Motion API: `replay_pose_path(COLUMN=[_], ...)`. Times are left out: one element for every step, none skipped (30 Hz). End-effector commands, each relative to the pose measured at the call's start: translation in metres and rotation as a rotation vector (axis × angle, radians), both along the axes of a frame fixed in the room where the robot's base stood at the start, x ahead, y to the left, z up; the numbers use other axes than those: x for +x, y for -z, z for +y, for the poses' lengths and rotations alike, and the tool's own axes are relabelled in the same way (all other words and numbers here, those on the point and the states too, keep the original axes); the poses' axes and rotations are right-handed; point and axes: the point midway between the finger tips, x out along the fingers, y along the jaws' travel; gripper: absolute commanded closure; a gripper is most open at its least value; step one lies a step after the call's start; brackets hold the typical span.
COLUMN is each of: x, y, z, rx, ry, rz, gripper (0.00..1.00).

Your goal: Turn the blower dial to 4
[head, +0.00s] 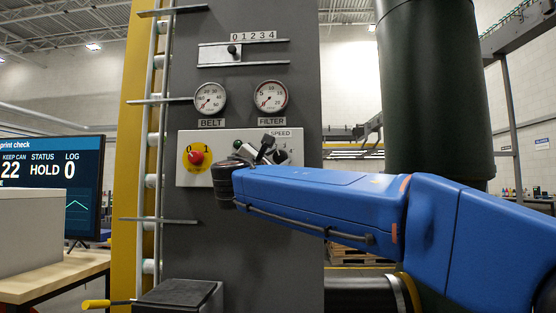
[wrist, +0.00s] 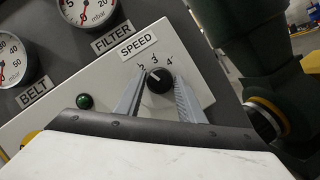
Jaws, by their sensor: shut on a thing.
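A black round dial (wrist: 159,80) sits on the pale control panel (wrist: 60,131) under a label reading SPEED; I see no blower label. The digits 2, 3 and 4 show around its top. Its white mark points up and slightly left, near 2 and 3; I cannot tell exactly where. My gripper (wrist: 161,90) is shut on the dial, one grey finger on each side. In the head view my gripper (head: 265,150) is at the right part of the panel, and my wrist and fingers hide the dial there.
A red knob on a yellow plate (head: 196,157) and a green lamp (wrist: 85,101) are on the same panel. Above are BELT (head: 210,98) and FILTER (head: 271,96) gauges and a slider (head: 232,50) with a 0 to 4 scale. A monitor (head: 52,187) stands left.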

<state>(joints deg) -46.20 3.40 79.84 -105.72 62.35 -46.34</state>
Motion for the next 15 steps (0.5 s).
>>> replay_pose_path(x=[0.0004, 0.0004, 0.0003, 0.0001, 0.0001, 0.0002, 0.0002, 0.0004, 0.0003, 0.0002, 0.0002, 0.0002, 0.0002, 0.0003, 0.0006], y=[0.0003, 0.0001, -0.0002, -0.0008, -0.0007, -0.0007, -0.0012, -0.0008, -0.0012, -0.0016, -0.0018, -0.0022, -0.0025, -0.0026, -0.0026], z=[0.0011, 0.0010, 0.0011, 0.0013, 0.0013, 0.0016, 0.0020, 0.0023, 0.0021, 0.0022, 0.0023, 0.0020, 0.0019, 0.0020, 0.0024], rx=[0.046, 0.074, 0.113, 0.141, 0.170, 0.207, 0.236, 0.265, 0.302, 0.332, 0.360, 0.398, 0.426, 0.455, 0.492], ry=[0.000, 0.001, 0.001, 0.001, 0.001, 0.001, 0.000, 0.001, 0.001, 0.001, 0.000, 0.001, 0.001, 0.002, 0.002], rz=[0.000, -0.001, -0.002, -0.004, -0.005, -0.006, -0.008, -0.007, -0.009, -0.010, -0.011, -0.012, -0.013, -0.015, -0.015], gripper=[0.87, 0.87, 0.87, 0.87, 0.87, 0.87, 0.87, 0.87, 0.87, 0.87, 0.87, 0.87, 0.87, 0.87, 0.87])
